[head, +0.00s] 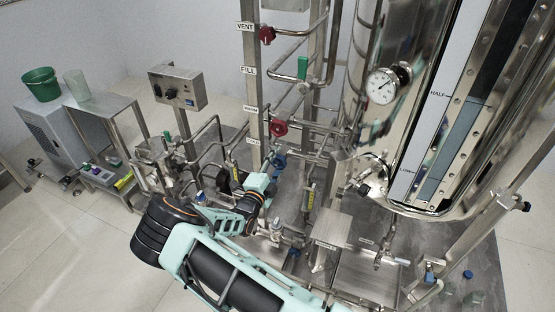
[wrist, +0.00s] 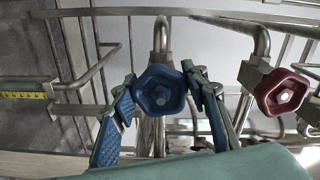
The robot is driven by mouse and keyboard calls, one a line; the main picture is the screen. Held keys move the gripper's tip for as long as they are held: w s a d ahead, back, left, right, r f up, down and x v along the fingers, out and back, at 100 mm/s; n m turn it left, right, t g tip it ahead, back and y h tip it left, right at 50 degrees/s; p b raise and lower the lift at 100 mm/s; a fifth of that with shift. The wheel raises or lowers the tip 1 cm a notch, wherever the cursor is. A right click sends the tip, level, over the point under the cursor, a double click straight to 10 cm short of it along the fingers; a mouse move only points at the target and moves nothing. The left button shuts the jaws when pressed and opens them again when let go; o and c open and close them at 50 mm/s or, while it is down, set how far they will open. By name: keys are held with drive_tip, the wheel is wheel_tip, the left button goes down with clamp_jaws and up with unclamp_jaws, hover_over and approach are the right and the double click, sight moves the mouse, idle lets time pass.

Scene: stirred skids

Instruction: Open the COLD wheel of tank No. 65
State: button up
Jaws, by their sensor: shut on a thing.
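The blue wheel (wrist: 159,90) is a lobed knob on a pipe fitting, in the middle of the wrist view. My gripper (wrist: 162,86) has one finger on each side of it and is shut on its rim. In the head view the blue wheel (head: 279,161) is small and partly hidden behind my gripper (head: 268,178). A small label (head: 253,140) on the post beside it is too blurred to read surely. The tank (head: 408,130) is a shiny steel vessel at the right; its number cannot be read.
A red wheel (wrist: 282,92) is close to the right of the blue one in the wrist view. Another red wheel (head: 267,35) is by the VENT label, and a green handle (head: 303,67) stands below it. Steel pipes crowd the skid. A control box (head: 177,88) is at the left.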

drive_tip(key=n, duration=0.5)
drive_tip(key=shift+f, duration=0.15)
drive_tip(key=shift+n, duration=0.3)
idle(0.3)
drive_tip(key=o, duration=1.2)
drive_tip(key=v, duration=1.2)
